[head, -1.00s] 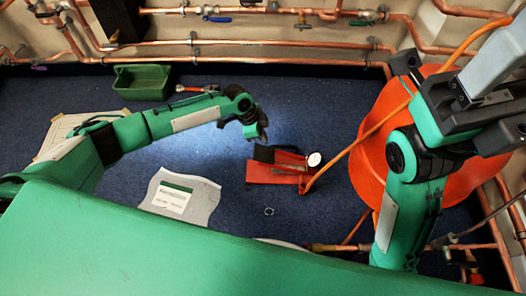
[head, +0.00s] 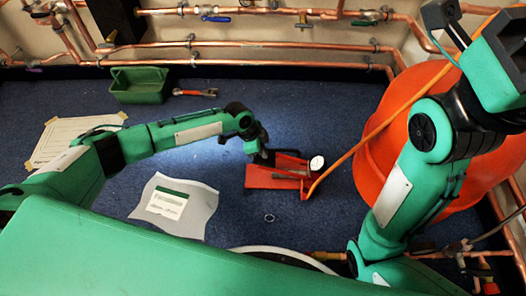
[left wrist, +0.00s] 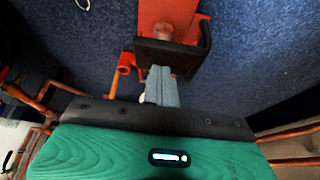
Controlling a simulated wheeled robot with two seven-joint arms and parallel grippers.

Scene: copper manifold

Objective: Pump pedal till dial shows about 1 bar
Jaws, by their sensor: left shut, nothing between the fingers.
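The foot pump (head: 280,178) is a red frame with a black pedal, standing on the blue floor in the middle of the head view. Its round white dial (head: 317,163) is at its right end; the reading is too small to make out. My left gripper (head: 262,156) is shut and empty at the pump's pedal end. In the left wrist view the closed fingers (left wrist: 160,85) are at the edge of the black pedal (left wrist: 172,50); I cannot tell if they touch it. My right arm rises at the right; its gripper is out of the picture.
An orange hose (head: 350,150) runs from the pump up past an orange bucket (head: 385,140). A green tray (head: 138,92) and a red-handled wrench (head: 196,92) lie at the back. A paper sheet (head: 172,205) lies left of the pump. Copper pipes (head: 260,62) line the wall.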

